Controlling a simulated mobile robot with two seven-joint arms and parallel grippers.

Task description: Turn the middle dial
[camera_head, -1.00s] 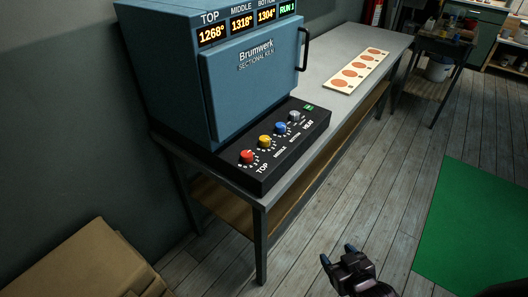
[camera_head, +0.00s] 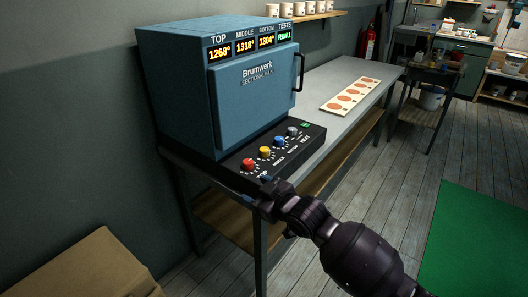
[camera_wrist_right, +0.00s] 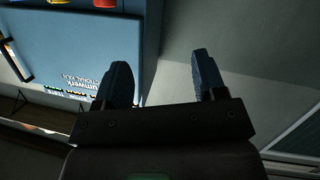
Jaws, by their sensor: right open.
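The yellow middle dial (camera_head: 265,152) sits on the black control panel (camera_head: 226,176) in front of the blue kiln (camera_head: 175,70), between the red top dial (camera_head: 248,165) and the blue bottom dial (camera_head: 279,141). A grey dial (camera_head: 292,131) is at the far end of the row. My right gripper (camera_head: 264,190) is near the panel's front edge, apart from the dials. In the right wrist view its two fingers (camera_wrist_right: 162,78) are spread and empty. That view is inverted, with the yellow dial (camera_wrist_right: 60,2) cut by the top edge. My left gripper is out of view.
The kiln stands on a grey bench (camera_head: 340,70). A cream board with orange discs (camera_head: 350,96) lies farther along it. A cardboard box (camera_head: 85,268) is at lower left. A green mat (camera_head: 470,235) lies on the floor at right. A shelf of cups (camera_head: 300,16) is behind.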

